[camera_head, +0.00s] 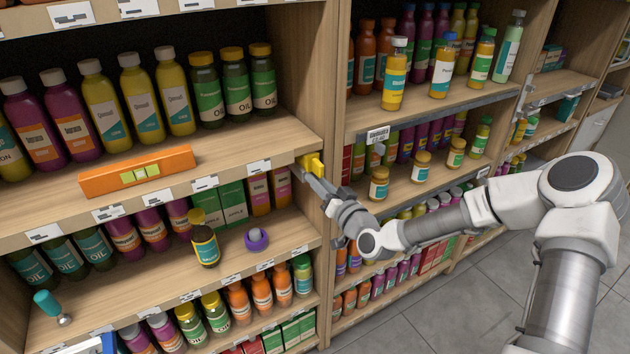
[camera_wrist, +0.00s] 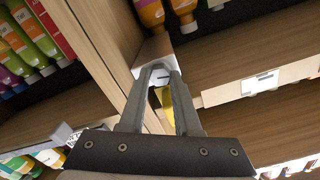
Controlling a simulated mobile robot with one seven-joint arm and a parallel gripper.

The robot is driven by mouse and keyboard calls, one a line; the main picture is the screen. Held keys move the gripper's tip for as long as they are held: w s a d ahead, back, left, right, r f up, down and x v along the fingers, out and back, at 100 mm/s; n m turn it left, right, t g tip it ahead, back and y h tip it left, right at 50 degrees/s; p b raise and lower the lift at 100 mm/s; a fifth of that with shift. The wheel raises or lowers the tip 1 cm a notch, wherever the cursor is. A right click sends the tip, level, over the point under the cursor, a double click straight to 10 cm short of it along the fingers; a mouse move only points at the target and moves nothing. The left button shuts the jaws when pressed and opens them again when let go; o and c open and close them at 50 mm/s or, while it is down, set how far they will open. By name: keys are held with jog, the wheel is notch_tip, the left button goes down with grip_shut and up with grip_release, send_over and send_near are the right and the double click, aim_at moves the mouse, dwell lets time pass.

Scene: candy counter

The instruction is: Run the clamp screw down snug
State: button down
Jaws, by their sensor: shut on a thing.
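A yellow clamp (camera_head: 317,162) sits at the right front corner of the wooden shelf, against the upright. My gripper (camera_head: 309,176) reaches it from the right and front. In the wrist view my gripper (camera_wrist: 163,74) has its two fingers close together around a small pale part, which I take for the clamp screw (camera_wrist: 157,80). A yellow strip of the clamp (camera_wrist: 168,104) shows between the fingers. The fingers hide most of the screw, so how far it is run in cannot be seen.
An orange spirit level (camera_head: 137,172) lies along the same shelf's front edge, left of the clamp. On the shelf below are a dark bottle (camera_head: 205,246), a purple ring with a grey ball (camera_head: 256,238) and a teal-handled tool (camera_head: 48,304). Rows of bottles stand behind.

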jog(key=c, duration=0.9)
grip_release()
jog(key=shift+v, duration=2.55)
notch_tip(320, 180, down, 4)
jog(key=n+g+b, duration=0.1)
jog(key=n+b, duration=0.2)
jog(key=b, duration=0.3)
notch_tip(320, 180, up, 4)
jog(key=s+d+n+t+b, duration=0.15)
jog(key=n+b, duration=0.25)
jog(key=b, duration=0.6)
jog(key=x, duration=0.7)
jog(key=shift+a, duration=0.25)
